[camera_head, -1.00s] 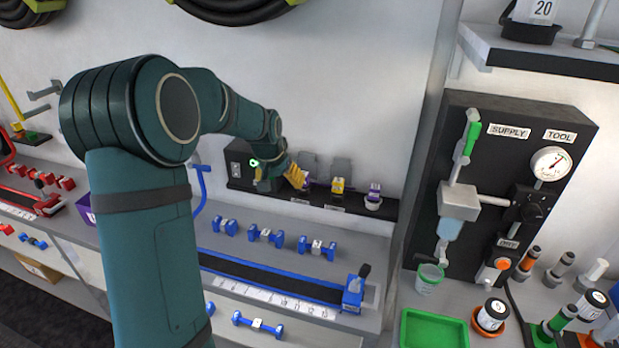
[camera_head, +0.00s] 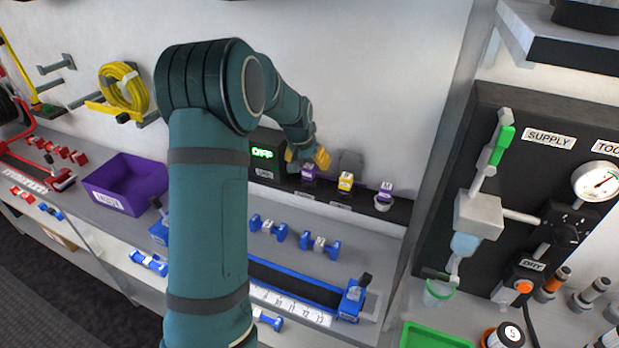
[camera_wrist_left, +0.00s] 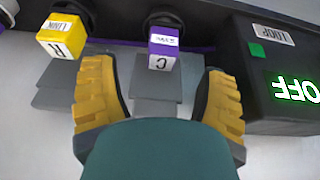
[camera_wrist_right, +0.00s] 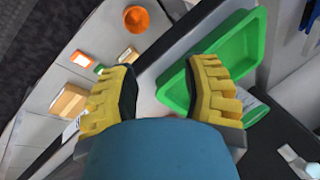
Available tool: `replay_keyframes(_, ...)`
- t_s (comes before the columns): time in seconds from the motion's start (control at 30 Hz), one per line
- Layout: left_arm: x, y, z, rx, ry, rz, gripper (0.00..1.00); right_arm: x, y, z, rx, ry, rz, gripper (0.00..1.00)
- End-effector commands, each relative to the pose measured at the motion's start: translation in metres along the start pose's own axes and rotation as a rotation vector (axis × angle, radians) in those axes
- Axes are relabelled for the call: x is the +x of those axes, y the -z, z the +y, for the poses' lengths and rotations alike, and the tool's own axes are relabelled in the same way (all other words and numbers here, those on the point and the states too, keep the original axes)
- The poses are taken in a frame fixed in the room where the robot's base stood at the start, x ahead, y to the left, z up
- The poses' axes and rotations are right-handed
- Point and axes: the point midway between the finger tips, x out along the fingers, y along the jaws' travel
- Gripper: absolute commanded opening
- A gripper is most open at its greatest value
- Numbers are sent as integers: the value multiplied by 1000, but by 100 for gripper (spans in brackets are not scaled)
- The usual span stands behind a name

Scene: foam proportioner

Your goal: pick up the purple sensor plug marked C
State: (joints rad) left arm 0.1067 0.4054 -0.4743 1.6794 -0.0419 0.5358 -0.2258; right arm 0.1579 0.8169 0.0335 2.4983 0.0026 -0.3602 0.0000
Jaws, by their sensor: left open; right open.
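The purple sensor plug marked C (camera_wrist_left: 163,48) sits upright in the dark strip at the wall, with a white label on its face. It also shows in the head view (camera_head: 308,173), nearest the box with the green display. My left gripper (camera_wrist_left: 160,75) is open and empty, its yellow fingers on either side of the plug's line; the plug stands just beyond the fingertips, apart from them. In the head view the left gripper (camera_head: 307,158) is right by the plug and partly covers it. My right gripper (camera_wrist_right: 167,72) is open and empty.
The black display box (camera_wrist_left: 280,75) is close on C's other side. A green tray (camera_wrist_right: 238,45) lies beyond the right gripper. A purple bin (camera_head: 125,180) stands left.

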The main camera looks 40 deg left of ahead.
Motion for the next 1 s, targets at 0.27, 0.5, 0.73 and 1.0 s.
replay_keyframes(0.27, 25, -1, -2, -1, 1, -3, 73, -2, 0, -1, 0, 0, 0, 47)
replay_keyframes(0.5, 54, 0, -2, 1, 0, -1, 73, -3, 1, -1, -1, 0, 0, 47)
replay_keyframes(0.73, 57, 0, -2, 0, 0, 0, 73, -3, 1, -1, -1, 0, 0, 47)
replay_keyframes(1.0, 57, 0, -2, 0, 0, 0, 4, -3, 1, -1, -1, 0, 0, 47)
